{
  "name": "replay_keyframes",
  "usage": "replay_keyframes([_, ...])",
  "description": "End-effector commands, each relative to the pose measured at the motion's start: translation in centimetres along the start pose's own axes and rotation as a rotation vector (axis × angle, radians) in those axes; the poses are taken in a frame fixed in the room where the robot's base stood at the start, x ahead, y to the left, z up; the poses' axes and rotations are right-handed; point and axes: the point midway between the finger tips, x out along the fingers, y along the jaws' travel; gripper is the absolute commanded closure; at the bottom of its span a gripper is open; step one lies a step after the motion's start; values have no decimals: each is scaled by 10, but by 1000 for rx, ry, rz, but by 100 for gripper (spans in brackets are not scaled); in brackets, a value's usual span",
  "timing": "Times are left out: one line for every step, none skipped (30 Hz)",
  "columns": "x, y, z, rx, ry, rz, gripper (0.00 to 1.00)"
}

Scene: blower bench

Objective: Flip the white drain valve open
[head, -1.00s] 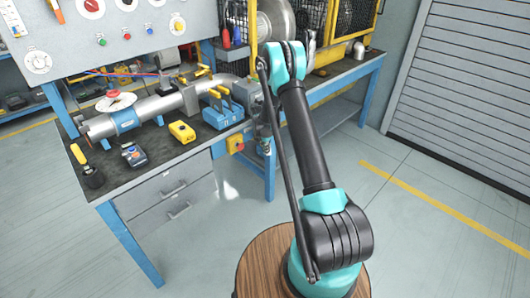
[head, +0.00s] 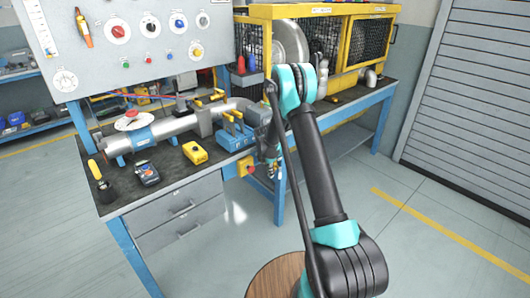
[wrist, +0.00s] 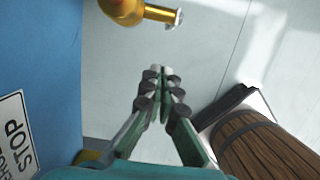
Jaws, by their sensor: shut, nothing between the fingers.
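My gripper (wrist: 158,78) is shut and empty in the wrist view, its fingers meeting over grey floor. In the head view my gripper (head: 270,168) hangs by the front edge of the bench, small and partly lost behind my arm. A brass fitting (wrist: 122,9) with a pale round end sticks in at the top of the wrist view, ahead of and apart from the fingertips. I cannot tell whether it belongs to the drain valve. I cannot make out a white valve handle in either view.
A blue surface (wrist: 45,60) with a STOP label (wrist: 16,138) stands close on the left in the wrist view. The bench (head: 110,208) carries a silver pipe (head: 172,127), a yellow box (head: 195,153) and a caged blower (head: 292,42). The floor right of the bench is clear.

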Motion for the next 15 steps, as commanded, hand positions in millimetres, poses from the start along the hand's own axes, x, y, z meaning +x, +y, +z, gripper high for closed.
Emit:
replay_keyframes([-12,0,-2,-1,1,0,100])
replay_keyframes([-18,0,-2,-2,1,0,100])
replay_keyframes([-26,0,-3,-2,1,0,100])
replay_keyframes([-33,0,-4,-2,1,0,100])
replay_keyframes([-40,0,-4,-2,2,0,100])
replay_keyframes([-48,0,-5,-1,2,0,100])
replay_keyframes([-55,0,-5,-1,2,0,100])
replay_keyframes([-61,0,-6,-1,2,0,100])
replay_keyframes([-70,-1,-7,-1,2,0,100])
replay_keyframes([-76,0,-7,-2,2,0,100])
replay_keyframes([-83,0,-8,-2,2,0,100])
replay_keyframes([-92,0,-8,-2,2,0,100])
replay_keyframes([-99,0,-9,-3,2,0,100])
replay_keyframes([-106,0,-10,-3,2,1,100])
replay_keyframes([-114,0,-10,-3,2,1,100])
